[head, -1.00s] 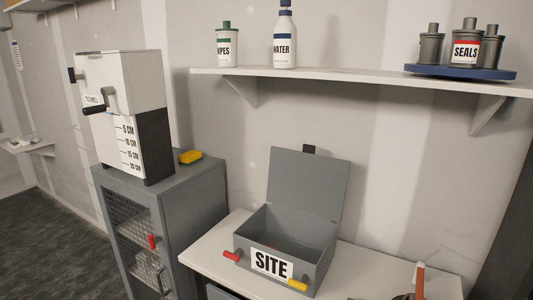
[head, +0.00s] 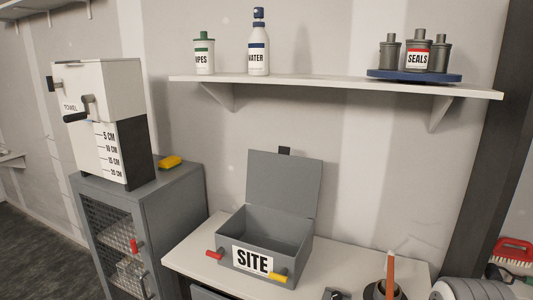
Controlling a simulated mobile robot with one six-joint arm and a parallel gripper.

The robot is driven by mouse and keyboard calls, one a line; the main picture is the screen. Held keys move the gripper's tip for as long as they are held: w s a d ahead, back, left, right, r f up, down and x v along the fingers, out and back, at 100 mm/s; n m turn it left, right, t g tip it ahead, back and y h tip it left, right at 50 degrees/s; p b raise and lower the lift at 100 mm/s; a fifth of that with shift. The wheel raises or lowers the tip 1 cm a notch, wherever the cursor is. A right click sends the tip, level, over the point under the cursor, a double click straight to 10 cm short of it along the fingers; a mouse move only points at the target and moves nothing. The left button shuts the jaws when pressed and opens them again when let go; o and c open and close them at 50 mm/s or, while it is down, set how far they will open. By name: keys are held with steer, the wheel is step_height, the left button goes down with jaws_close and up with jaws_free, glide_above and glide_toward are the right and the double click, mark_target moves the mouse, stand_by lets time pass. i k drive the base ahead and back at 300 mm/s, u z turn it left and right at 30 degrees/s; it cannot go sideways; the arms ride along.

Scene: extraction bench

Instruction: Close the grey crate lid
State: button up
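The grey crate (head: 252,274) labelled SITE sits on a white table at the lower middle of the head view. Its grey lid (head: 284,182) is hinged at the back edge and stands raised, tilted slightly back toward the wall. A small black tab (head: 284,151) is at the lid's top edge. The crate's open inside shows, and it looks empty. A red latch (head: 214,255) and a yellow latch (head: 278,278) stick out at the front corners. My gripper is not in view.
A grey cabinet (head: 175,215) with a white dispenser (head: 98,90) stands left of the table. A shelf (head: 330,86) with bottles and canisters runs above the crate. A dark pot (head: 383,291) with an orange-and-white stick (head: 390,268) stands right. A red brush (head: 513,250) is at far right.

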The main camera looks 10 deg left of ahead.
mark_target(281, 182)
steer(key=u, duration=0.05)
steer(key=k, duration=0.7)
steer(key=u, duration=0.5)
steer(key=i, duration=1)
steer(key=u, duration=0.05)
steer(key=k, duration=1.35)
steer(key=u, duration=0.5)
steer(key=i, duration=2.15)
steer(key=z, duration=0.35)
